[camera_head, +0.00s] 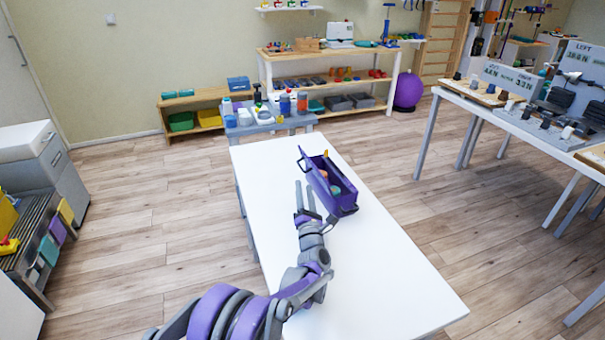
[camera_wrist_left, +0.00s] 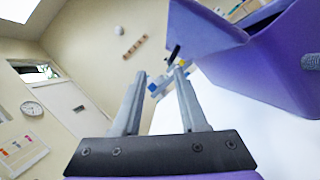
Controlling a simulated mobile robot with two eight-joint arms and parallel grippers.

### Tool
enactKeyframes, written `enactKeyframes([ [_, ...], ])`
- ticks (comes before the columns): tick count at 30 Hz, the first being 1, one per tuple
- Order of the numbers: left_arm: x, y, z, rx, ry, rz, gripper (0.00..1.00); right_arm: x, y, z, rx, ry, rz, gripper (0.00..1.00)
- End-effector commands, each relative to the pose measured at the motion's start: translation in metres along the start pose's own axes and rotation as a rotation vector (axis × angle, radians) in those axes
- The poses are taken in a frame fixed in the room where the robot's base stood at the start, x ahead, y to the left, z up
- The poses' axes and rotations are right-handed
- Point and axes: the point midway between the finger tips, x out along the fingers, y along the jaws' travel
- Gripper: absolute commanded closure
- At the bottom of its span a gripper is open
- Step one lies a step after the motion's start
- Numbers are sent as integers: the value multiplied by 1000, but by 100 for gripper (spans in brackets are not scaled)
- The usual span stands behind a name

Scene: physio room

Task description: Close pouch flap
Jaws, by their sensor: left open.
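A purple pouch (camera_head: 343,201) lies on the white table with its flap (camera_head: 317,182) standing open on the left side. Orange and green items show inside it. My left gripper (camera_head: 305,186) is open and empty, just left of the pouch, its fingers pointing toward the back of the table. In the left wrist view the open fingers (camera_wrist_left: 160,82) show, with the purple pouch (camera_wrist_left: 270,65) to their upper right. I cannot tell whether the fingers touch the flap. My right gripper is not in view.
The white table (camera_head: 400,285) is otherwise clear. A small grey table with bottles (camera_head: 268,122) stands behind its far end. Shelves line the back wall, and a long table with equipment (camera_head: 480,97) stands to the right.

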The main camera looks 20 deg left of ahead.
Motion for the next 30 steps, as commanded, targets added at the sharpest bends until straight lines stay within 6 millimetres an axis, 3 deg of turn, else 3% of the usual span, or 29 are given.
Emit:
enactKeyframes([
  [6,46,-10,-12,3,0,-1,58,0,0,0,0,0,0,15],
  [12,74,-15,-18,3,0,-1,58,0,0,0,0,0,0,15],
  [18,86,-16,-18,3,0,-2,58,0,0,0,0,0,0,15],
  [26,87,-16,-18,3,0,-3,58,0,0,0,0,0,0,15],
  [30,86,-16,-18,3,0,-2,83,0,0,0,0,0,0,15],
])
